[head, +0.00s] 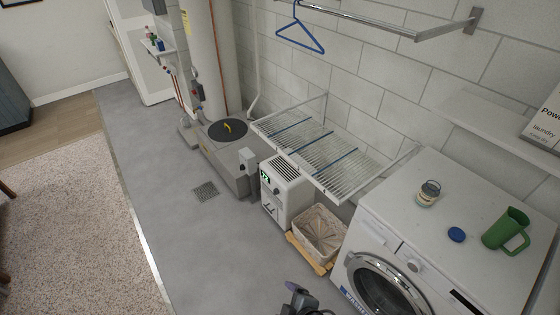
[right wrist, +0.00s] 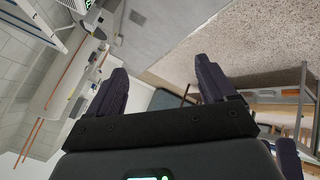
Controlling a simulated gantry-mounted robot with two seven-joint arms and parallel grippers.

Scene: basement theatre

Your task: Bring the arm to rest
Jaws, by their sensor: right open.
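My right gripper shows in the right wrist view (right wrist: 160,70), with its two dark purple fingers wide apart and nothing between them. In the head view, a small part of a dark purple gripper (head: 300,301) shows at the bottom edge, above the grey floor and apart from the washing machine; it appears to be the right one. Most of that arm is outside the picture. My left gripper is not in view.
A washing machine (head: 389,235) at right carries a glass jar (head: 428,193), a blue lid (head: 456,235) and a green jug (head: 507,230). A wire drying rack (head: 318,150) juts from the wall above a lined basket (head: 319,234) and a white dehumidifier (head: 285,190). The grey floor (head: 200,240) is clear.

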